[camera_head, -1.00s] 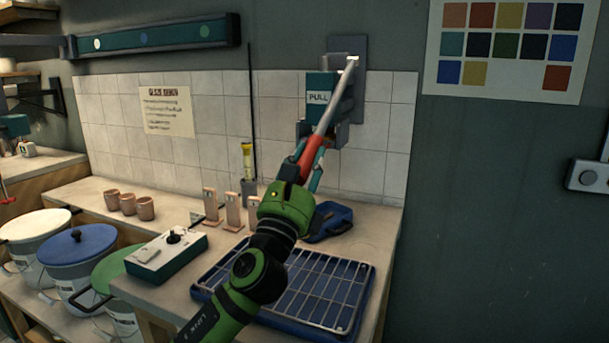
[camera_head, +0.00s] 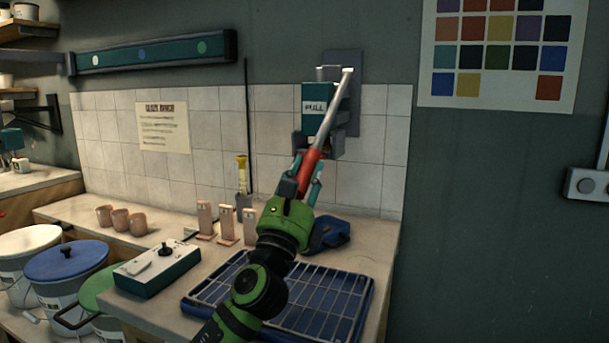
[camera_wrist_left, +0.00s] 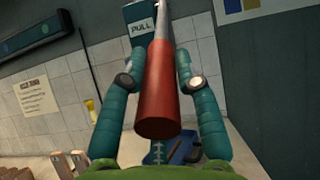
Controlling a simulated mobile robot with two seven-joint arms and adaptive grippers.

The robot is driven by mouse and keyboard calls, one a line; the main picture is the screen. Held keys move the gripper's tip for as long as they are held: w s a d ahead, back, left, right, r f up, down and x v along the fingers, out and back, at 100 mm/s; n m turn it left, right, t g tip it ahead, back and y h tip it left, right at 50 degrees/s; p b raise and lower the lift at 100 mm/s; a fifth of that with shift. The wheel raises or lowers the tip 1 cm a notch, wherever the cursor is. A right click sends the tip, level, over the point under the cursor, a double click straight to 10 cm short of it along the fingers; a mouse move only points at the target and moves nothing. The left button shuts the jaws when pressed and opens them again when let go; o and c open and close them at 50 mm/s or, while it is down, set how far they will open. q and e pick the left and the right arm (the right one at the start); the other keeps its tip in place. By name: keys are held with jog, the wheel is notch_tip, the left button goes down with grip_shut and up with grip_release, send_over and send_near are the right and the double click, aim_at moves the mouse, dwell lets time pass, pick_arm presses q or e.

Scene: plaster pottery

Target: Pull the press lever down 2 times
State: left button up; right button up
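The press lever (camera_head: 325,128) is a silver rod with a red handle, fixed to a wall unit with a teal "PULL" sign (camera_head: 315,106). It slants from the wall plate down and toward me. My left gripper (camera_head: 303,176) is at the red handle, with its teal fingers on both sides. In the left wrist view, the red handle (camera_wrist_left: 158,100) lies between the fingers, and their tips close in on it farther up. The fingertip contact is partly hidden behind the handle. My right gripper is not in view.
A wire rack on a blue tray (camera_head: 367,300) lies on the counter below the arm. A control box (camera_head: 158,270), several pinkish blocks (camera_head: 227,222) and cups (camera_head: 120,219) stand to the left. Lidded buckets (camera_head: 66,262) stand lower left. The wall at right is mostly clear.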

pick_arm(q)
jog(key=shift+o, duration=0.7)
jog(key=v, duration=1.2)
